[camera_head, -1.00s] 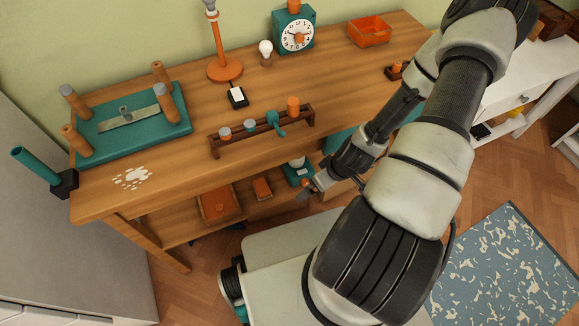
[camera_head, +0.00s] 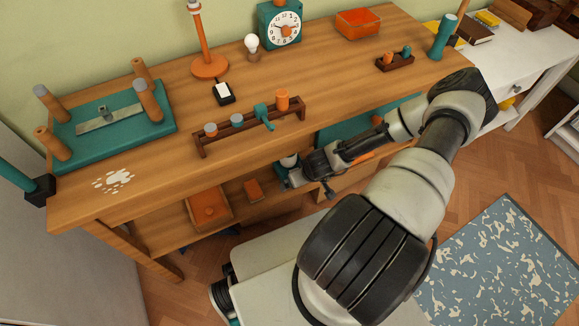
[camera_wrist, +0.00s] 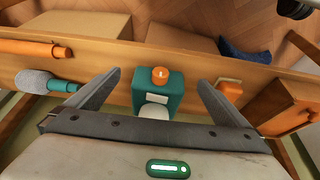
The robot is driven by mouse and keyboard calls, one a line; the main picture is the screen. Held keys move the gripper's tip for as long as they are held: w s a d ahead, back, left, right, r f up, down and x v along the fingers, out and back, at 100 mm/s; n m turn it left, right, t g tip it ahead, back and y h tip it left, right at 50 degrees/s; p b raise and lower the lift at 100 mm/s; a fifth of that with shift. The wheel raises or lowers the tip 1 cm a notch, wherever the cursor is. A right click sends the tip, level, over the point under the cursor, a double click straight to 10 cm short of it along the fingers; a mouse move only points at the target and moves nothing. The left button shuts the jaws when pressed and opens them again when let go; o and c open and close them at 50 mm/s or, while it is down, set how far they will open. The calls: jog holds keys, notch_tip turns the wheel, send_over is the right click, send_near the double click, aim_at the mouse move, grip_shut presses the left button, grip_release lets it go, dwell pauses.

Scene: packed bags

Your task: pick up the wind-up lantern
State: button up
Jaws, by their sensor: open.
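The likely wind-up lantern is a teal block with an orange knob and a white rounded part; in the wrist view the lantern (camera_wrist: 174,88) stands on the wooden lower shelf. In the head view only a small white part of the lantern (camera_head: 289,161) shows behind my gripper. My gripper (camera_wrist: 159,82) is open and empty, with one finger on each side of the lantern in the picture. Whether the fingertips reach around it or stop short of it, I cannot tell. In the head view my gripper (camera_head: 303,186) is at the bench's lower shelf, under the top.
An orange box (camera_wrist: 231,90) and a wooden tray (camera_wrist: 290,108) are right of the lantern in the wrist view; a grey-headed teal tool (camera_wrist: 40,82) is left. The bench top (camera_head: 330,75) overhangs the shelf. A blue rug (camera_head: 500,265) lies on the floor.

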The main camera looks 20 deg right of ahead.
jog(key=shift+w, duration=0.55)
jog(key=b+x, duration=0.1)
jog(key=x, duration=0.1)
jog(key=w+b+x, duration=0.1)
jog(key=x, duration=0.2)
jog(key=shift+w, duration=0.1)
jog(key=c, duration=1.6)
